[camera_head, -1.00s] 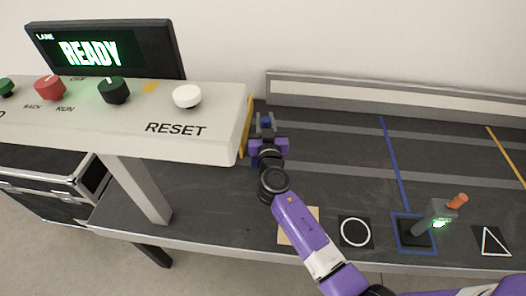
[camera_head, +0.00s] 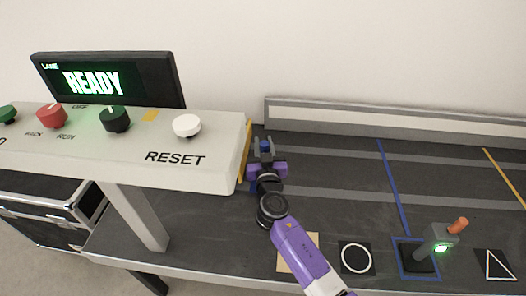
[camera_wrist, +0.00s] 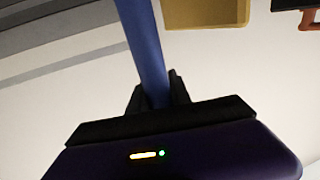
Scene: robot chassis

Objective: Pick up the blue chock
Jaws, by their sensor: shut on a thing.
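The blue chock shows in the wrist view as a long blue bar (camera_wrist: 147,45) running up from between the dark fingers of my gripper (camera_wrist: 157,95). In the head view a small blue part of the chock (camera_head: 265,146) shows between the fingertips of my gripper (camera_head: 264,148). My gripper is shut on it, just right of the console's yellow-edged end and over the dark bench. The chock's lower part is hidden by the fingers. I cannot tell whether it touches the bench.
The console with its white RESET button (camera_head: 187,125) stands close on the left. A pale rail (camera_head: 400,117) runs along the back. A lever with an orange grip (camera_head: 457,226) stands at the front right. The dark lanes (camera_head: 335,170) right of my gripper are clear.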

